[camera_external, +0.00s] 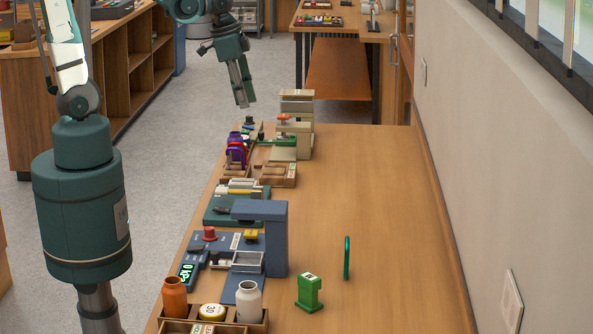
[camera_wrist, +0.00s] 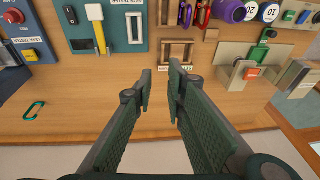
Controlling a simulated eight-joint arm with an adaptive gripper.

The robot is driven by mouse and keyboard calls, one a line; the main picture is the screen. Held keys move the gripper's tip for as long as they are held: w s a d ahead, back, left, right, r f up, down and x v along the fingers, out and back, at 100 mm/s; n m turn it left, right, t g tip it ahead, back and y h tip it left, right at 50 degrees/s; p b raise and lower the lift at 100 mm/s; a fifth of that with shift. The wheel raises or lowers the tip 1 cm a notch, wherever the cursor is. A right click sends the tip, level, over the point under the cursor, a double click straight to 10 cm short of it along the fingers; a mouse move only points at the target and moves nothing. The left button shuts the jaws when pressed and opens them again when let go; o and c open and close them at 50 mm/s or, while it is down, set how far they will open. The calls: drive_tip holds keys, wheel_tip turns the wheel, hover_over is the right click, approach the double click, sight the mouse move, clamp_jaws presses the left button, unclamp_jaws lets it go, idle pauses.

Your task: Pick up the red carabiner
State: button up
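The red carabiner (camera_wrist: 203,14) is at the top edge of the wrist view, partly cut off by the frame, just right of a purple carabiner (camera_wrist: 186,12). In the external view, red and purple carabiners (camera_external: 236,155) sit close together at the left side of the table and are hard to tell apart. My gripper (camera_wrist: 160,88) is open and empty, its two fingers apart above bare wood, with the red carabiner ahead and to the right of it. In the external view my gripper (camera_external: 243,98) hangs in the air beyond and above the carabiners.
A blue stand (camera_external: 275,235) rises nearer the external camera.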

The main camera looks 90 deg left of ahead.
sight(237, 143)
drive_tip(key=shift+s+a+f+g+h+b, duration=0.2)
drive_tip(key=shift+s+a+f+g, duration=0.4)
drive_tip(key=shift+a+f, duration=1.4)
drive_tip(key=shift+s+a+f+g+h+b, duration=0.1)
drive_tip(key=shift+s+a+f+g+h, duration=0.15)
drive_tip(key=shift+s+a+f, duration=1.2)
drive_tip(key=shift+s+a+f+g+h+b, duration=0.15)
drive_tip(key=shift+a+f+g, duration=0.3)
drive_tip(key=shift+a+f, duration=2.05)
drive_tip(key=shift+a+r, duration=0.35)
drive_tip(key=shift+r, duration=0.05)
drive_tip(key=shift+f, duration=0.1)
drive_tip(key=shift+f, duration=1.2)
drive_tip(key=shift+w+f, duration=0.1)
drive_tip(key=shift+f, duration=2.5)
